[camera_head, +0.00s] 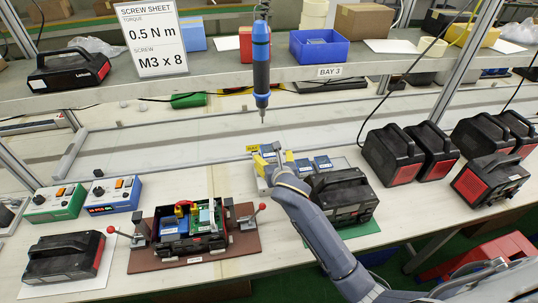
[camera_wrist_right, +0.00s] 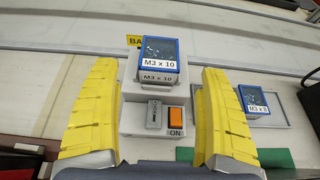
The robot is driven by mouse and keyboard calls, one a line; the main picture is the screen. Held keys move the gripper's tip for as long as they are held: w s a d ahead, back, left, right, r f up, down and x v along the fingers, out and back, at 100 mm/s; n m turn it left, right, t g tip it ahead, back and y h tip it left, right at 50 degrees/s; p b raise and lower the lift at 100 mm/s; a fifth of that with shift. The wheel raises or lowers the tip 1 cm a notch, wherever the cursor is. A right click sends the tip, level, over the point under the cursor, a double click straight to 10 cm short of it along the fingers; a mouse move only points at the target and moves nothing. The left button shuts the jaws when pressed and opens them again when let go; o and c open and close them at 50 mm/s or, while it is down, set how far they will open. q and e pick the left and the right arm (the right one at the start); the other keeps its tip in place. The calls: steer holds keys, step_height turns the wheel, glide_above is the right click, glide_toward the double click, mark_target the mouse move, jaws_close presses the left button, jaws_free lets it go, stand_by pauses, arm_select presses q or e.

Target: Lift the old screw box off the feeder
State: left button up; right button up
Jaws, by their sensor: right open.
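The screw box labelled M3 x 10 (camera_wrist_right: 158,58), blue-rimmed with dark screws inside, sits on top of the grey feeder (camera_wrist_right: 130,118) in the right wrist view. The feeder has an orange ON switch (camera_wrist_right: 175,114) and its own M3 x 10 label. In the head view the box (camera_head: 268,150) is partly hidden by my right gripper (camera_head: 276,161). In the right wrist view, my right gripper (camera_wrist_right: 158,80) is open, its yellow fingers apart on the left and right of the box, with visible gaps. My left gripper is not in view.
A screw box labelled M3 x 8 (camera_wrist_right: 254,100) lies on a tray right of the feeder. A blue screwdriver (camera_head: 261,65) hangs above. A black power station (camera_head: 342,195) stands close to my right arm. A fixture (camera_head: 190,228) is to the left.

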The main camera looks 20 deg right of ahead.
mark_target(270, 152)
steer(key=shift+x, duration=3.7)
steer(key=shift+r, duration=0.15)
steer(key=c, duration=1.3)
steer(key=shift+r, duration=0.1)
